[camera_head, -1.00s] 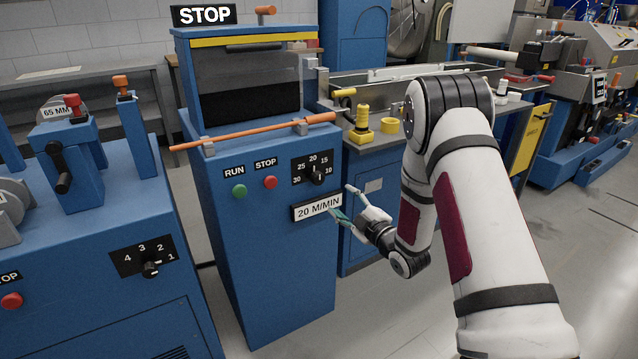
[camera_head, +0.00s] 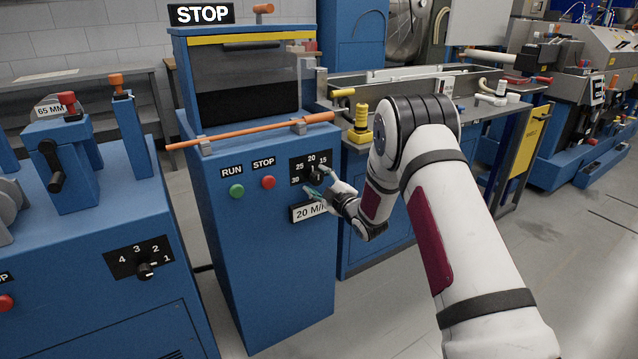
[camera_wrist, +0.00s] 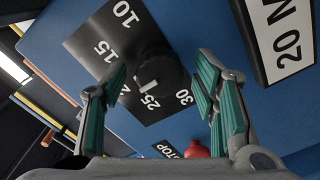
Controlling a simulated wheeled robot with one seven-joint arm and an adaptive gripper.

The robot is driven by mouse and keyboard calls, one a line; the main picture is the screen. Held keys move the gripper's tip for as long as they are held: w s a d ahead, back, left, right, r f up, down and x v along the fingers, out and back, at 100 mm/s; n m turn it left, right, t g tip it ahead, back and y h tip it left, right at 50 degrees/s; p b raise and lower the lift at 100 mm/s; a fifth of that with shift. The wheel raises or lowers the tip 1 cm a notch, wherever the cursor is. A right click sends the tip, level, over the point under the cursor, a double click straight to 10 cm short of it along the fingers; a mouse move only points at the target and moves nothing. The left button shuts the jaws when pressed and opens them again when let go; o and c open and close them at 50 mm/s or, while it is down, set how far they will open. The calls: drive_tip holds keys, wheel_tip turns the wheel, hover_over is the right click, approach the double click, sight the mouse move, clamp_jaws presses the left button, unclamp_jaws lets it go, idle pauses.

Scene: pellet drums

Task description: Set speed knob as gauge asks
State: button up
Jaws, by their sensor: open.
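The black speed knob (camera_head: 317,172) sits on a black dial plate (camera_head: 297,180) marked 10 to 30, on the blue cabinet. In the wrist view the knob (camera_wrist: 152,68) lies between my gripper's two spread fingers, and I see no clear contact. Its white mark (camera_wrist: 148,86) faces roughly the 25 side; the exact setting is unclear. A white sign (camera_head: 303,212) below the dial reads 20 M/MIN, partly covered by my gripper in the head view. My gripper (camera_head: 318,181) is open and empty; it also shows in the wrist view (camera_wrist: 160,75).
A green RUN button (camera_head: 236,190) and a red STOP button (camera_head: 268,182) sit left of the dial. An orange bar (camera_head: 250,132) crosses the cabinet above. Another machine at left has its own dial knob (camera_head: 145,270). A yellow-topped bench item (camera_head: 361,120) stands behind.

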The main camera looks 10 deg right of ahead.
drive_tip(key=c, duration=1.2)
drive_tip(key=shift+o, duration=0.2)
drive_tip(key=shift+m, duration=0.4)
drive_tip(key=m+b, duration=0.1)
drive_tip(key=m, duration=0.1)
drive_tip(key=shift+m+b, duration=0.35)
drive_tip(key=shift+m, duration=0.05)
drive_tip(key=shift+m+b, duration=0.75)
drive_tip(key=shift+m, duration=1.85)
drive_tip(key=o, duration=1.2)
drive_tip(key=shift+c, duration=0.2)
